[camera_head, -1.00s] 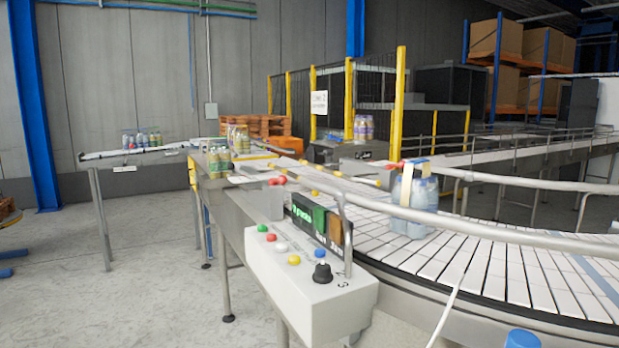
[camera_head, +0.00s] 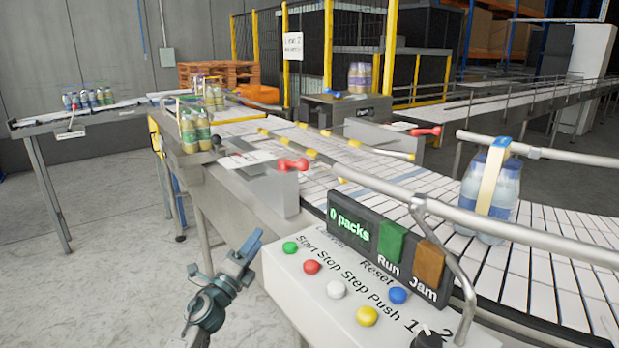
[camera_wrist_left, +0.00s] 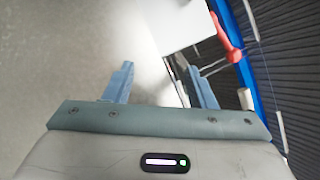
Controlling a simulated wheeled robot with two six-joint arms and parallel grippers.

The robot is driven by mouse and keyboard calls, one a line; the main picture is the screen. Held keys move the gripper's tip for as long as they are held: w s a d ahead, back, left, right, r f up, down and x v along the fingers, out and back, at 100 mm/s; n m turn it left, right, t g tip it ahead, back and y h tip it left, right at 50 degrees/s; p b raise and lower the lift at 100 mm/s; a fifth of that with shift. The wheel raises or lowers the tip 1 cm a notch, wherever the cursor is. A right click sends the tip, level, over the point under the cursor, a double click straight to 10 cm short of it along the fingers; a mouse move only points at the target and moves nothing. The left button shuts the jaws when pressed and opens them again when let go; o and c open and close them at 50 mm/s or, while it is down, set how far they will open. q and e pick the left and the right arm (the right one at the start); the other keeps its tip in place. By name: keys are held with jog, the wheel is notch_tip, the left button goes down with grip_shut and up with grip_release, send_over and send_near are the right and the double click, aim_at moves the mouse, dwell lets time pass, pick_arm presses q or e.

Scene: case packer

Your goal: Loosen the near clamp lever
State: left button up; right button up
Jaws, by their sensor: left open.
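The near clamp lever is red (camera_head: 293,164) and sits on a grey block (camera_head: 268,188) at the near side of the conveyor, behind the control box. A second red lever (camera_head: 426,131) is on the far side. My left gripper (camera_head: 252,243) is low and left of the near lever, apart from it, beside the control box. In the left wrist view its two blue-grey fingers (camera_wrist_left: 161,84) are apart with nothing between them. A red lever (camera_wrist_left: 228,38) shows there beyond the right finger, at upper right. My right gripper is not in view.
The control box (camera_head: 285,262) with coloured buttons and a "0 packs" display (camera_head: 350,226) stands right of my gripper. A curved guide rail (camera_head: 400,192) runs above the conveyor. A strapped bottle pack (camera_head: 490,190) is on the belt. The floor at left is clear.

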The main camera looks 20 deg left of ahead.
pick_arm(q)
jog(key=d+r+m+g+h, duration=0.4)
jog(key=r+m+h, duration=0.5)
jog(key=r+m, duration=0.45)
jog(key=m+g+p, duration=0.1)
jog(key=m+g, duration=0.5)
jog(key=m, duration=0.5)
send_near(298, 163)
jog(key=x, duration=0.4)
jog(key=shift+y, duration=0.4)
jog(key=p+x, duration=0.3)
jog(key=x, duration=0.5)
jog(key=shift+s+r+p, duration=0.1)
jog(key=shift+r+p, duration=0.05)
jog(key=shift+p, duration=0.2)
jog(key=shift+w+d+f, duration=0.2)
jog(key=shift+w+d, duration=0.3)
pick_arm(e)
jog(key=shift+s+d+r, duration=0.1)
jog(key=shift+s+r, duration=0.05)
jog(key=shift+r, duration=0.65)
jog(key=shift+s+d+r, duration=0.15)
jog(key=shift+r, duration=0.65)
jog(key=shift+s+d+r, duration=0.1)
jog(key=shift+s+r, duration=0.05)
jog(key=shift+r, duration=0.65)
